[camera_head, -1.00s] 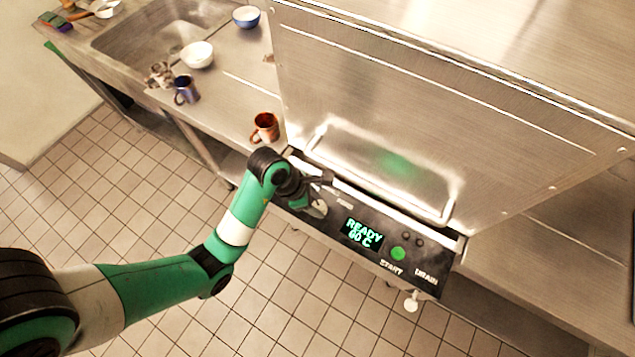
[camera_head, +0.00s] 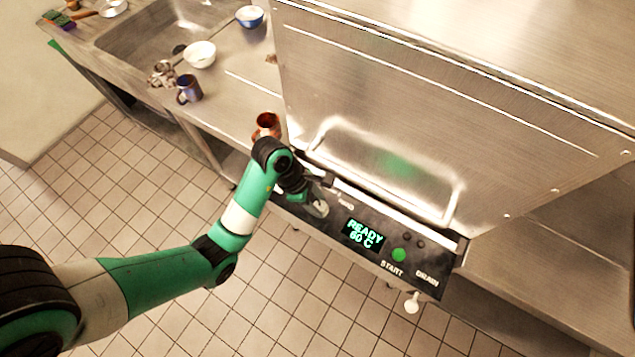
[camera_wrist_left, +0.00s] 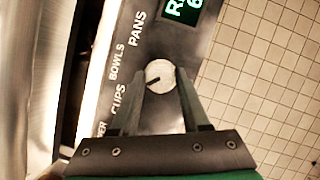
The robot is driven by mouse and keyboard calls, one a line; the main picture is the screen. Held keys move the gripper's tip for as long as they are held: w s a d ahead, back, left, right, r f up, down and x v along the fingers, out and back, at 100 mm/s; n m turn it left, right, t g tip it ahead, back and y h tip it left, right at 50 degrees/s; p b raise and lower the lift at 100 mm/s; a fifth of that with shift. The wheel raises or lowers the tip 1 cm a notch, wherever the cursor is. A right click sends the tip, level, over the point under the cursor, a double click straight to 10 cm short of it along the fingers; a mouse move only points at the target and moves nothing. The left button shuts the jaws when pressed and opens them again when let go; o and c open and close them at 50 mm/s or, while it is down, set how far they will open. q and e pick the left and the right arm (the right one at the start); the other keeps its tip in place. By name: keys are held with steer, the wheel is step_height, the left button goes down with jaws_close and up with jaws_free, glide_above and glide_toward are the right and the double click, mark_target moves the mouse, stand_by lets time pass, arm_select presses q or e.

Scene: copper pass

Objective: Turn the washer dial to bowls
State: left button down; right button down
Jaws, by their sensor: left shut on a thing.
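The washer dial (camera_wrist_left: 162,70) is a round pale knob with a dark pointer mark, on the black control panel (camera_head: 385,262). In the left wrist view the mark points left and slightly down, nearer the CUPS label (camera_wrist_left: 118,98) than the BOWLS label (camera_wrist_left: 117,62). PANS (camera_wrist_left: 137,30) is printed above. My left gripper (camera_wrist_left: 163,82) is shut on the dial, one finger at each side. In the head view the left gripper (camera_head: 318,206) is at the left part of the panel, and the wrist hides most of the dial labels. My right gripper is not in view.
The display (camera_head: 363,234) reads READY 60 C. A green START button (camera_head: 399,255) and a DRAIN label (camera_head: 428,279) are to its right. The metal hood (camera_head: 430,110) rises behind the panel. A copper mug (camera_head: 267,122) stands close behind my wrist. Tiled floor lies open in front.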

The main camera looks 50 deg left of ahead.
arm_select(q)
steer(key=shift+w+m+g+h, duration=0.1)
steer(key=shift+m+g+h, duration=0.25)
steer(key=shift+m, duration=1.05)
steer(key=shift+c, duration=1.9)
jaws_free()
